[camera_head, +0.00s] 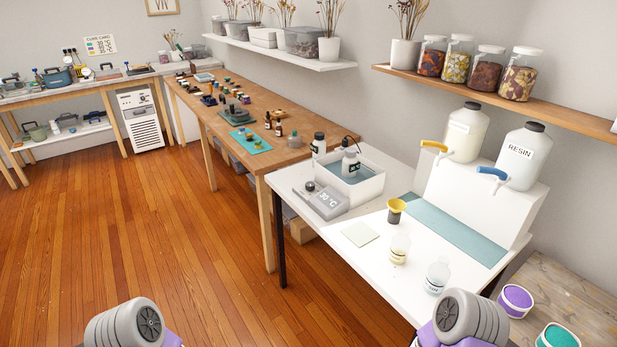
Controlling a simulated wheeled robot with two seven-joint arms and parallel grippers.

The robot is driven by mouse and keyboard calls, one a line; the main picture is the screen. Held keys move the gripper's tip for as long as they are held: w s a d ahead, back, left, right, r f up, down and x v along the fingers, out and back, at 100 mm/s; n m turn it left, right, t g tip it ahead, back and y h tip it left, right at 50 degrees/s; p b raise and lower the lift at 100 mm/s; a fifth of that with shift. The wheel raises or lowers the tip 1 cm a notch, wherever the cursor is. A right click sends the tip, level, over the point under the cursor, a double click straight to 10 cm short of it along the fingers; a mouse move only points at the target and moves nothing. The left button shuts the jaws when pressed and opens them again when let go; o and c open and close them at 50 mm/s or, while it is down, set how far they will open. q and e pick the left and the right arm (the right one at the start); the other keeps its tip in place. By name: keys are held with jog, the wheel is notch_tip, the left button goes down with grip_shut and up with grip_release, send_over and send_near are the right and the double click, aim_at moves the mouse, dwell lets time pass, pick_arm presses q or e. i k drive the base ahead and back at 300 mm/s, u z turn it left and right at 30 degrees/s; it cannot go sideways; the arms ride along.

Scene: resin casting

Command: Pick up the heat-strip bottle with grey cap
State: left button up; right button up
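A white bottle with a greyish cap (350,164) stands in the water bath (366,190) on the white table. Another pale bottle with a dark cap (319,147) stands just behind the bath's left corner. I cannot make out a heat strip on either bottle, and the exact cap shades are hard to tell at this size. Neither of my grippers is in view; only rounded grey parts of my arms show along the bottom edge, far from both bottles.
A 30 °C control unit (325,200) adjoins the bath. A yellow-topped dark cup (396,211) and two clear bottles (399,249) (436,277) stand toward the front. Two large jugs, one labelled RESIN (521,158), rest on a white stand at right.

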aim_at(350, 164)
jog(key=u, duration=3.4)
jog(key=i, duration=0.1)
jog(key=z, duration=2.25)
jog(key=i, duration=0.95)
jog(key=z, duration=0.6)
